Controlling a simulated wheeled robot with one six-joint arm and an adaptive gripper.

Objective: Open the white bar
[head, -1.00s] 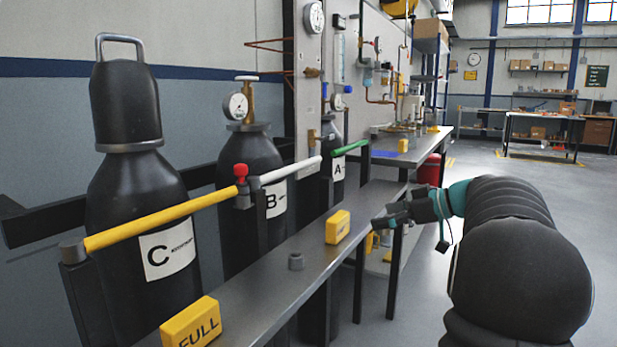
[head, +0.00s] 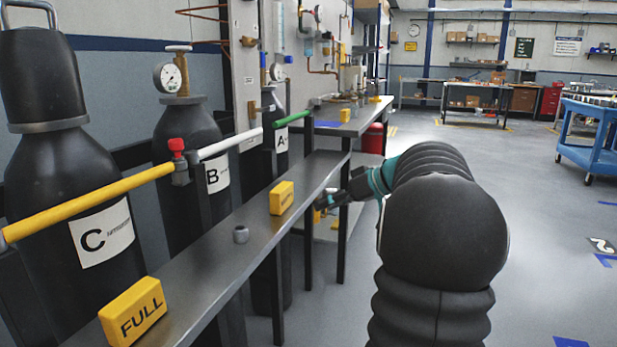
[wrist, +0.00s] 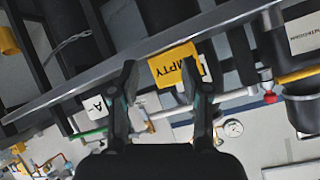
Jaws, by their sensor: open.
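The white bar (head: 230,143) lies across the front of black cylinder B (head: 190,150), between a red-knobbed joint (head: 177,148) and the green bar (head: 292,118). In the wrist view the white bar (wrist: 235,95) runs behind my fingers, partly hidden by the right one. A yellow EMPTY block (wrist: 174,64) shows beyond the fingertips.
The metal shelf (head: 215,262) lies between my arm and the bars. A yellow bar (head: 90,203) fronts cylinder C (head: 50,150). Floor at right is open.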

